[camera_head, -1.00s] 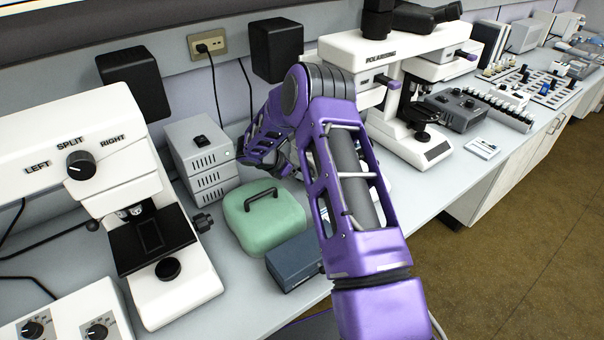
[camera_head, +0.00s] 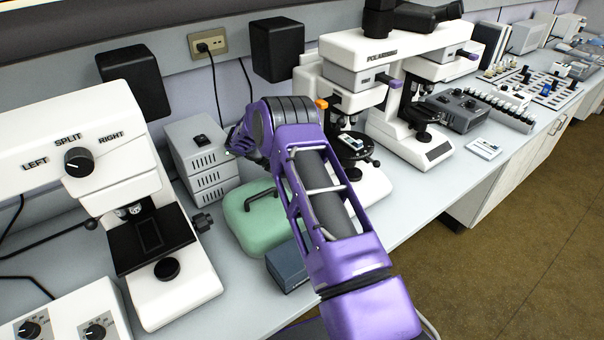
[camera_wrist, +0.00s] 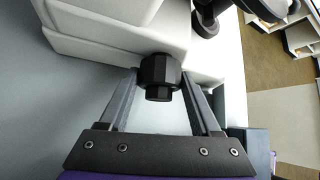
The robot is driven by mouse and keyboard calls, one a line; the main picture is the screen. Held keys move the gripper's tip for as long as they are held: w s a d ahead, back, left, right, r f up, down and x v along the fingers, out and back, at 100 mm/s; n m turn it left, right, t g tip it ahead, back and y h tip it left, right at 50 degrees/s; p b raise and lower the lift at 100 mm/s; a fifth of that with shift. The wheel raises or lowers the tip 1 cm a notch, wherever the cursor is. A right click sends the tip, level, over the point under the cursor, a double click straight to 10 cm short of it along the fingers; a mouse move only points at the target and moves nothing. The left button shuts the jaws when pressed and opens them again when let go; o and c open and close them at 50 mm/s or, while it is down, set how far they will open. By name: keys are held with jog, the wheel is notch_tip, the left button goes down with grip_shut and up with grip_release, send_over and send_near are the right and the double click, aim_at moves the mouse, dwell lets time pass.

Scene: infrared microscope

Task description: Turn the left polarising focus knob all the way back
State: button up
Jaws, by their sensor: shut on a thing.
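The polarising microscope (camera_head: 345,75) is white and stands past my arm in the head view, with its round black stage and a slide in sight. Its left focus knob is hidden there behind my purple arm. In the wrist view a black faceted focus knob (camera_wrist: 159,75) sticks out from a white microscope body (camera_wrist: 125,32). My gripper (camera_wrist: 160,82) has one finger on either side of this knob and is shut on it. My gripper's fingers are hidden in the head view.
A green case (camera_head: 250,222) and a dark blue box (camera_head: 288,265) lie on the bench beside my arm. A grey stacked unit (camera_head: 203,160) stands behind. Another white microscope (camera_head: 90,150) with a LEFT/SPLIT/RIGHT dial is at left. The bench front edge is close to my arm.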

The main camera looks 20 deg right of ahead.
jog(key=o, duration=1.4)
jog(key=shift+c, duration=0.2)
jog(key=v, duration=1.2)
